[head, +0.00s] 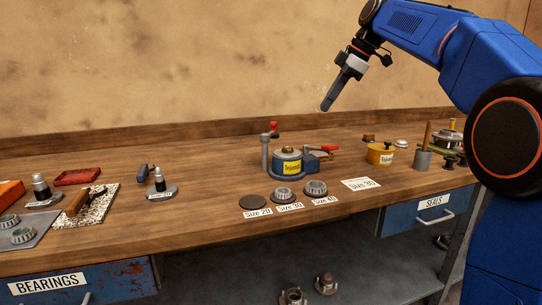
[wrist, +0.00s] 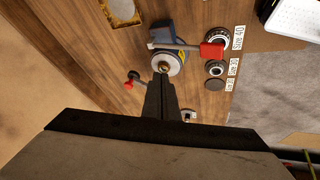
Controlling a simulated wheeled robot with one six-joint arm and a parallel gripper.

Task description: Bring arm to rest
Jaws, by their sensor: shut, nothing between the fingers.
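My blue arm reaches in from the right in the head view, and my gripper (head: 327,105) hangs in the air above the back of the wooden workbench (head: 220,163), pointing down and a little left. Its fingers are together, with nothing between them. In the wrist view my gripper (wrist: 163,78) shows as two dark fingers side by side, in line with the grease packer below. Nothing touches the fingers in the head view.
A blue grease packer (head: 287,164) with red-tipped handles stands mid-bench. Bearings (head: 283,195) sit by size labels in front. A yellow tub (head: 380,154) and a grey cup (head: 422,160) stand right. Tools and a red tray (head: 76,177) lie left. Drawers are below.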

